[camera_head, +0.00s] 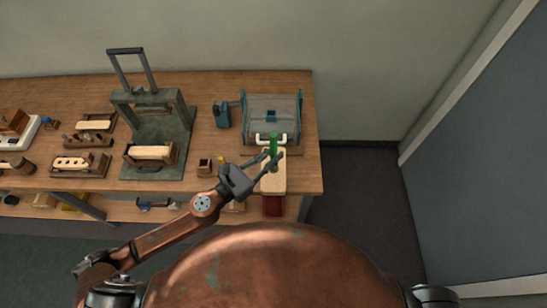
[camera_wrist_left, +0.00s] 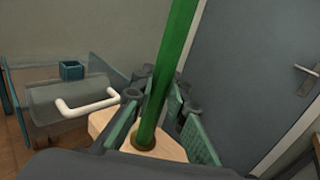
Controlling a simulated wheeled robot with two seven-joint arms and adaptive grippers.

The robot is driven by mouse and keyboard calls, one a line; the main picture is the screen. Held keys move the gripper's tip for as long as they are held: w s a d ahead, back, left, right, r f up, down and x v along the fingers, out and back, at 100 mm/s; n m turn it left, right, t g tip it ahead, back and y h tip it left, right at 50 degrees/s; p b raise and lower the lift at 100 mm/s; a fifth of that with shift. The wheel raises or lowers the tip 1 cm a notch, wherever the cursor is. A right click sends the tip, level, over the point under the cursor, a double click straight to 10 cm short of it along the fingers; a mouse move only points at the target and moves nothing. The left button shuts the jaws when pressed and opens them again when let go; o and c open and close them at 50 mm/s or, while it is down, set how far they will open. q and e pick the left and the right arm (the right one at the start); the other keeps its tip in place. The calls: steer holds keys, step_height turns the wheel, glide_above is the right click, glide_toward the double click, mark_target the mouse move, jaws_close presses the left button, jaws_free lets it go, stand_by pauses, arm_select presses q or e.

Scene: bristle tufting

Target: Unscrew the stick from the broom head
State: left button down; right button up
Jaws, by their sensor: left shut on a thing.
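The green stick (camera_head: 273,146) stands up from the pale wooden broom head (camera_head: 273,183) near the right end of the workbench. In the left wrist view the stick (camera_wrist_left: 167,70) rises through a round hole in the broom head (camera_wrist_left: 105,122), its lower end seated there. My left gripper (camera_head: 268,164) reaches in from the left, low on the stick. In the wrist view its fingers (camera_wrist_left: 160,112) lie on either side of the stick, shut on it just above the broom head. The fingers hide part of the broom head. My right gripper is out of view.
A grey-teal box (camera_head: 273,108) with a white handle (camera_wrist_left: 87,106) stands just behind the broom head. A green press (camera_head: 155,110) and several wooden brush blocks are further left. A small wooden block (camera_head: 204,167) sits left of my gripper. The bench's right edge is close.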

mark_target(274, 173)
arm_select(q)
steer(key=w+f+b, duration=0.1)
steer(key=w+f, duration=0.1)
steer(key=w+f+b, duration=0.1)
steer(key=w+f, duration=0.1)
steer(key=f, duration=0.1)
steer(key=shift+w+f, duration=0.15)
steer(key=shift+f, duration=0.05)
steer(key=shift+w+f+b, duration=0.2)
steer(key=shift+f+b, duration=0.65)
steer(key=shift+f, duration=0.85)
steer(key=shift+f, duration=0.25)
steer(key=c, duration=1.9)
jaws_free()
steer(key=shift+r, duration=0.15)
